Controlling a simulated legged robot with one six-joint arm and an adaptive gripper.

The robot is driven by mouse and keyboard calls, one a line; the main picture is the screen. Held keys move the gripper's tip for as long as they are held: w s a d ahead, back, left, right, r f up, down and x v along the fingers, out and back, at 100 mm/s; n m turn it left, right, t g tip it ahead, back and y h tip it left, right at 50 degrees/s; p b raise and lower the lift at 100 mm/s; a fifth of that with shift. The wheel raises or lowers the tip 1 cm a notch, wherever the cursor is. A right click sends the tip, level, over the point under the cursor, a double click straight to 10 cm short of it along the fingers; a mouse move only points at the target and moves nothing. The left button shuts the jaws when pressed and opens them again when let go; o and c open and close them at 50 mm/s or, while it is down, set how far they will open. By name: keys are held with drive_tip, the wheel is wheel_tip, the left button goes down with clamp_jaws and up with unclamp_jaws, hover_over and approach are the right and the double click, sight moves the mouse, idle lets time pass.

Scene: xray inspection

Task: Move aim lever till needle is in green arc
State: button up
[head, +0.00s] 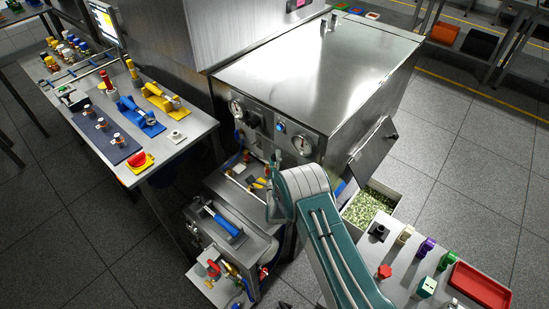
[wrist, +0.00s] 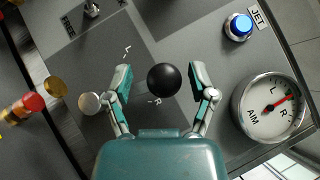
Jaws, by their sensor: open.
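The aim lever's black ball knob (wrist: 164,80) stands out from a grey panel marked L and R in the wrist view. My gripper (wrist: 160,75) is open, with one finger on each side of the knob and a visible gap to both. The lever's shaft is hidden behind the knob. The AIM gauge (wrist: 257,106) is at the right, with a red needle pointing to the upper right, between the L and R marks.
A blue JET button (wrist: 238,26) sits above the gauge, and a metal toggle (wrist: 91,9) is at the upper left. In the head view, a side table (head: 190,135) holds tools and an open hatch door (head: 372,150) stands at right.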

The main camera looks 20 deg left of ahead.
drive_tip(key=v, duration=1.2)
idle(0.3)
